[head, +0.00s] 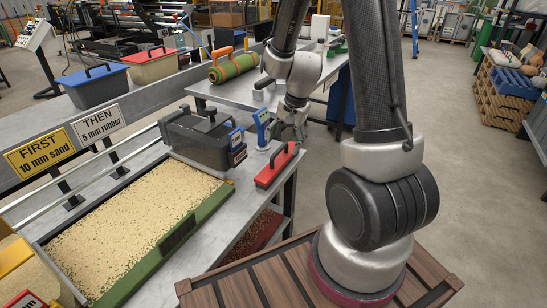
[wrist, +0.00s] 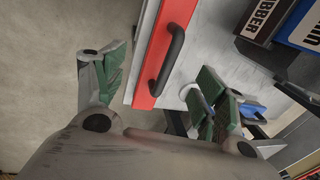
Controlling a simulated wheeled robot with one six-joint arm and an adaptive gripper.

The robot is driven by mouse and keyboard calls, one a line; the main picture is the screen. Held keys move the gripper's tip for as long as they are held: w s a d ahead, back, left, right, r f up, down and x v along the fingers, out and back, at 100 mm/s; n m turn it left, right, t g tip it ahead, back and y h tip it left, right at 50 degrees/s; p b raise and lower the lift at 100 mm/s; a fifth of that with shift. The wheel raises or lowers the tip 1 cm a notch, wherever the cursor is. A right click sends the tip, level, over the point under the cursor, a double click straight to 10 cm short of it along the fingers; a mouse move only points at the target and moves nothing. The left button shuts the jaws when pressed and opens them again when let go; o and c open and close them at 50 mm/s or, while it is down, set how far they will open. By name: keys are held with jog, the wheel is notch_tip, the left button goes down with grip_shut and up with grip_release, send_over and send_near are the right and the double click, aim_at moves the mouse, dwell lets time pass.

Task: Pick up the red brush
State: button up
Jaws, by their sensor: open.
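The red brush (head: 273,171), a long red block with a black bar handle, lies near the edge of the grey bench, to the right of the sand tray. In the wrist view the red brush (wrist: 148,92) runs from the top edge down between my fingers, with its black handle facing the camera. My gripper (head: 289,130) is just behind and above it in the head view. In the wrist view my gripper (wrist: 160,82) is open, with green-padded fingers spread either side of the brush. Nothing is between the pads; whether they touch the brush cannot be told.
A dark hopper box (head: 200,139) stands left of the brush, and a blue-and-white upright device (head: 262,127) stands close behind it. The sand tray (head: 190,220) fills the near bench. A green turf roll (head: 233,68) lies on a back table.

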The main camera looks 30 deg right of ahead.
aim_at(280, 160)
jog(key=shift+m, duration=0.3)
jog(key=x, duration=0.9)
jog(key=shift+w+d+f, duration=0.25)
jog(key=shift+f, duration=0.05)
jog(key=c, duration=1.1)
